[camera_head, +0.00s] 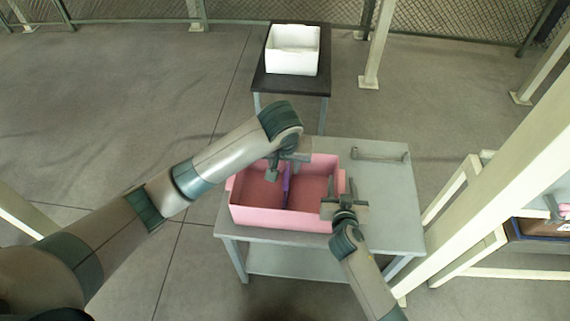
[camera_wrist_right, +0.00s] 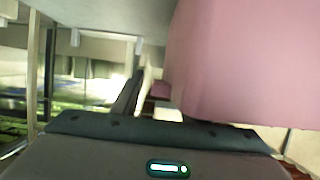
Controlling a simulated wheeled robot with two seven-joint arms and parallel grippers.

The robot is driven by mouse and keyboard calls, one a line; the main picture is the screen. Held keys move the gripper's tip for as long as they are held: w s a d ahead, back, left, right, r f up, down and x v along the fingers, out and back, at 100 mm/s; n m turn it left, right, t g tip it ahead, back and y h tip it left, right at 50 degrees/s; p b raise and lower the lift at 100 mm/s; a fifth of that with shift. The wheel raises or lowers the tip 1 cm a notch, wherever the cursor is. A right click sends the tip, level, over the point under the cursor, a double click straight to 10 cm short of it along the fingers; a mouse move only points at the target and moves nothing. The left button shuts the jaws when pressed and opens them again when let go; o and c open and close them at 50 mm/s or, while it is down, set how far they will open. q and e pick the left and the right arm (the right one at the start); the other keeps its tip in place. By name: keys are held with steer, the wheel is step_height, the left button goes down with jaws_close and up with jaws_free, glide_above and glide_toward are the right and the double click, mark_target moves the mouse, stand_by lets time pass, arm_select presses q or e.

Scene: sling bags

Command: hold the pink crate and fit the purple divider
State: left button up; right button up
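The pink crate (camera_head: 277,218) sits on the grey table, open side up. The thin purple divider (camera_head: 286,186) stands inside it near the middle, seen nearly edge-on; whether it is seated in a slot cannot be told. My left gripper (camera_head: 281,172) is over the crate at the divider's top. One finger shows left of the divider with a gap, so it looks open; the other finger is partly hidden. My right gripper (camera_head: 341,187) is at the crate's right wall, its fingers spread on either side. In the right wrist view, the crate's pink wall (camera_wrist_right: 235,60) is close beside a dark finger.
The grey table (camera_head: 385,190) has free room right of the crate, with a grey bar handle (camera_head: 380,154) at its back. A white crate (camera_head: 293,50) stands on a dark-topped table behind. A pale post (camera_head: 500,180) rises at the right.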

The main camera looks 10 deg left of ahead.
steer(key=v, duration=1.2)
stand_by(0.7)
